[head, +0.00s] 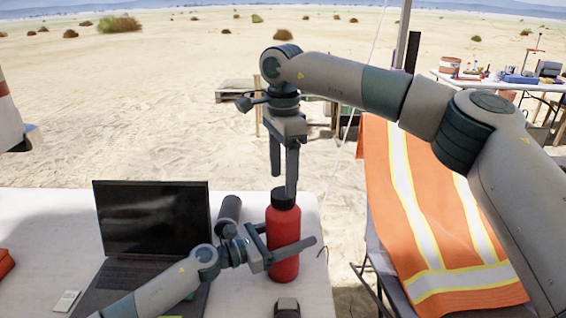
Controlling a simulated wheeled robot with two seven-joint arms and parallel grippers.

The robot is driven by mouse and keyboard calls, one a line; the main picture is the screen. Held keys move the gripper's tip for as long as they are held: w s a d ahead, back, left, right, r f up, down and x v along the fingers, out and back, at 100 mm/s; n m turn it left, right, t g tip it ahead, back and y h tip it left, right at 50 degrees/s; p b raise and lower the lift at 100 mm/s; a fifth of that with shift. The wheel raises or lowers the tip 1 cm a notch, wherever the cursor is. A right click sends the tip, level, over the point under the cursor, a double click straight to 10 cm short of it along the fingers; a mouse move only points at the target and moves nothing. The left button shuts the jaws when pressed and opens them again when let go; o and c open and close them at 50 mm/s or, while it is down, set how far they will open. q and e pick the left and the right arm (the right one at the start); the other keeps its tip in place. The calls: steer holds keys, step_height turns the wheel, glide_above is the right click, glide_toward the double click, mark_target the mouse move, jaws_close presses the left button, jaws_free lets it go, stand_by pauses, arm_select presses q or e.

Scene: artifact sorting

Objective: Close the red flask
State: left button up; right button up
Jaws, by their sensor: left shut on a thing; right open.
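The red flask (284,228) stands upright near the right end of the white table, with a black cap (283,198) on its top. My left gripper (288,245) comes in from the left and is shut on the red flask's body. How tightly the cap sits on the flask cannot be told.
An open black laptop (152,222) stands left of the flask on the white table (50,215). A small dark object (287,307) lies in front of the flask. An orange vest (430,220) hangs right of the table.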

mark_target(283, 193)
steer(key=shift+f, duration=2.15)
steer(key=c, duration=1.1)
steer(key=m, duration=1.1)
steer(key=shift+m, duration=0.3)
steer(key=o, duration=1.3)
steer(key=shift+c, duration=0.2)
